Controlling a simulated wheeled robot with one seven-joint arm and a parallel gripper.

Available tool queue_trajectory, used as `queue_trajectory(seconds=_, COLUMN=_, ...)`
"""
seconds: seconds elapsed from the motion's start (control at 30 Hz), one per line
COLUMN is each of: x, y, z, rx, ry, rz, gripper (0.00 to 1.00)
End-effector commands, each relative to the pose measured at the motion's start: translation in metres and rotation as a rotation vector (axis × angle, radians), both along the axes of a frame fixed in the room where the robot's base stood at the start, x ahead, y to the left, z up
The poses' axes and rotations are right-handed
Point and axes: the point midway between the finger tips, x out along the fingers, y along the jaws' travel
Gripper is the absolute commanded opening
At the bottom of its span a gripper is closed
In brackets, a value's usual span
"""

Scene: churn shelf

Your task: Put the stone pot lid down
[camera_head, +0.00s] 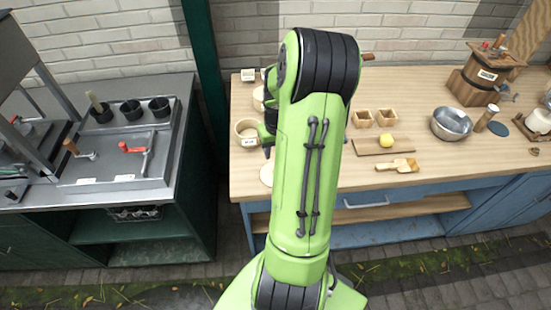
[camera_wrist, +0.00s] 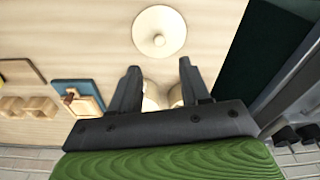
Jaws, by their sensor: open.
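The stone pot lid (camera_wrist: 159,32) is a round cream disc with a small knob. It lies flat, knob up, on the pale wooden table in the wrist view. In the head view, part of the lid (camera_head: 267,174) shows at the left of my arm, near the table's front edge. My gripper (camera_wrist: 158,66) is open, and its fingertips are apart from the lid. Cream stone pots (camera_wrist: 150,97) show partly between and behind the fingers. One labelled pot (camera_head: 246,133) stands behind the lid in the head view. My arm hides most of the gripper there.
Two wooden boxes (camera_head: 362,119), a cutting board (camera_head: 368,145) with a yellow ball, a wooden scoop (camera_head: 398,165), a metal bowl (camera_head: 452,124) and a churn (camera_head: 484,75) stand to the right. A dark green post (camera_head: 205,60) and a metal sink counter (camera_head: 110,165) are left.

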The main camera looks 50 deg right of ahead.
Motion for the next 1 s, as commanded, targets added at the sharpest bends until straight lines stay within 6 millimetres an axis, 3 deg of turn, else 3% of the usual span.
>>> queue_trajectory(seconds=0.1, x=-0.002, y=0.001, z=0.017, rx=-0.001, ry=-0.001, rz=-0.001, gripper=0.46)
queue_trajectory(seconds=0.33, x=-0.001, y=0.004, z=0.024, rx=-0.003, ry=0.001, rz=0.006, gripper=0.46)
queue_trajectory(seconds=0.43, x=0.011, y=0.025, z=0.046, rx=-0.038, ry=-0.003, rz=0.059, gripper=0.46)
queue_trajectory(seconds=0.57, x=0.026, y=0.095, z=0.102, rx=-0.120, ry=-0.028, rz=0.198, gripper=0.46)
queue_trajectory(seconds=0.67, x=0.020, y=0.158, z=0.142, rx=-0.169, ry=-0.082, rz=0.309, gripper=0.46)
queue_trajectory(seconds=0.8, x=-0.018, y=0.240, z=0.179, rx=-0.188, ry=-0.205, rz=0.468, gripper=0.46)
queue_trajectory(seconds=0.9, x=-0.050, y=0.277, z=0.189, rx=-0.161, ry=-0.290, rz=0.564, gripper=0.46)
queue_trajectory(seconds=1.0, x=-0.071, y=0.294, z=0.190, rx=-0.130, ry=-0.339, rz=0.624, gripper=0.46)
